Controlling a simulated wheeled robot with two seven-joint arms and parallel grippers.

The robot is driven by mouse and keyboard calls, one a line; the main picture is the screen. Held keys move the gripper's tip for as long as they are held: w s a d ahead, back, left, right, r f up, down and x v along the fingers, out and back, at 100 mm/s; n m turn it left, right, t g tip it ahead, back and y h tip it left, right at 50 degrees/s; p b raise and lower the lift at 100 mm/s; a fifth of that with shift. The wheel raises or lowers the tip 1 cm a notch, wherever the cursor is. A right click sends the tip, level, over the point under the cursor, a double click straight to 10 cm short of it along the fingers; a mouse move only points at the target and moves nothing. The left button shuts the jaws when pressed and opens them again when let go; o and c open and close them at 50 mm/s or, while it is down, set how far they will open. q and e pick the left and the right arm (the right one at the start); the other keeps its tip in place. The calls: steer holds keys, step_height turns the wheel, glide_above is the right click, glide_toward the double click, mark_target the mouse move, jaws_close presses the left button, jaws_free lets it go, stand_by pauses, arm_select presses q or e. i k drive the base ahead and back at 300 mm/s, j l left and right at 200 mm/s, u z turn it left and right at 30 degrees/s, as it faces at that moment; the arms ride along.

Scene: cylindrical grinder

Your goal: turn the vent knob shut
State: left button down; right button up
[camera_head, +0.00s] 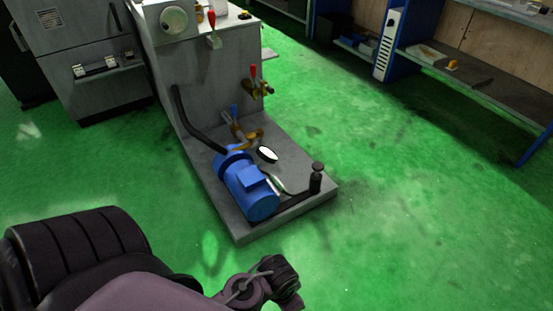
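A small black knob (318,167) tops a short dark post at the right corner of the grey pump base (285,225). I cannot tell for certain whether it is the vent knob. A blue pump motor (248,186) lies on the base, left of the post. My dark arm crosses the bottom left, apart from the base in the picture. No gripper fingers show on it. My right gripper is out of view.
A black hose (194,122) runs down the grey machine housing (205,75). Shelving (480,80) stands at the upper right. The green floor (420,220) right of the base is clear.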

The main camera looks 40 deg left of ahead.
mark_target(250, 137)
steer(key=u, duration=1.5)
